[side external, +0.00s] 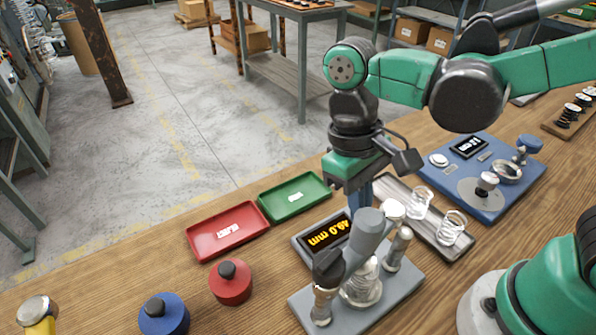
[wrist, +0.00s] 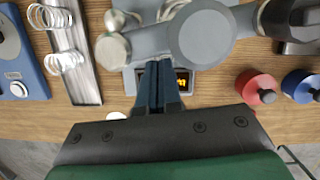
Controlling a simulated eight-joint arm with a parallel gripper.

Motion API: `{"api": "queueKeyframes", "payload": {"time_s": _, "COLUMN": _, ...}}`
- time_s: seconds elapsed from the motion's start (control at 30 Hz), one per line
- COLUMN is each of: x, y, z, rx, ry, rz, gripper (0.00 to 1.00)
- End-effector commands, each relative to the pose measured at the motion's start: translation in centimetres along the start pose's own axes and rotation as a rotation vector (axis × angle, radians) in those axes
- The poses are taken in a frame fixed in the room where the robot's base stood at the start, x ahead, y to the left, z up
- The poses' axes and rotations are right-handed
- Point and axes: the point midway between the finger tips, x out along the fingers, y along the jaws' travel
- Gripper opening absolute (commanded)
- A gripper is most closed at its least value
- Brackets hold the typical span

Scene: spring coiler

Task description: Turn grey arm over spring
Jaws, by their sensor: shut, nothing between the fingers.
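The grey arm (side external: 370,227) with its round disc and pale end knob (side external: 391,209) belongs to a grey gauge with a lit display (side external: 326,234). It runs from a dark hinge (side external: 328,268) across the gauge base, above the silvery spring (side external: 362,287). In the wrist view the grey arm (wrist: 200,38) spans the top and partly hides the spring (wrist: 172,9); I cannot tell whether the disc is centred over it. My gripper (side external: 360,207) is shut and empty, pointing down behind the arm. In the wrist view its fingertips (wrist: 158,64) are close to the arm's edge; contact is unclear.
Red (side external: 228,231) and green (side external: 296,196) trays lie left of the gauge. Red (side external: 230,283) and blue (side external: 164,315) weights stand at the front left. A metal tray (side external: 463,243) with white coils and a blue device (side external: 520,189) lie right. Wooden table is clear between.

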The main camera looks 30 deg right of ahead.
Motion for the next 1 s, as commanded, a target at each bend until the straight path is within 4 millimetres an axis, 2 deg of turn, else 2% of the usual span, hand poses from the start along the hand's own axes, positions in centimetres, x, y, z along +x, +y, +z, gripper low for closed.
{"api": "queueKeyframes", "payload": {"time_s": 0.4, "x": 0.4, "y": 0.4, "z": 1.5, "rx": 0.158, "ry": 0.001, "rz": -0.040, "gripper": 0.00}}
{"api": "queueKeyframes", "payload": {"time_s": 1.0, "x": 0.4, "y": 0.4, "z": 1.6, "rx": 0.174, "ry": 0.001, "rz": -0.044, "gripper": 0.00}}
